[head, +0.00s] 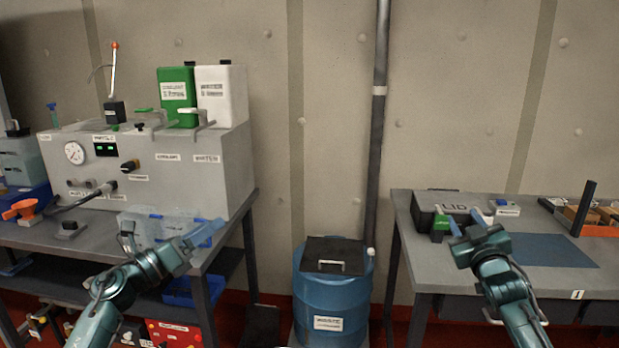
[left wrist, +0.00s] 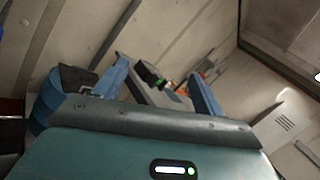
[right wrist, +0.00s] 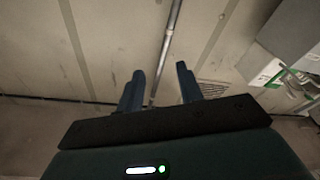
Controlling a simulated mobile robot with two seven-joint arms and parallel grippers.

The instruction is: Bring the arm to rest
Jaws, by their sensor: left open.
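My left gripper (head: 205,236) is raised in front of the left bench's right end, with its blue fingers pointing up and to the right. In the left wrist view its two fingers (left wrist: 158,85) stand wide apart with nothing between them.
A grey console (head: 150,165) with green and white canisters stands on the left bench. A blue drum (head: 330,300) with a black lid stands between the benches by a vertical pipe (head: 376,130). The right table holds a blue mat (head: 560,251) and an orange tray.

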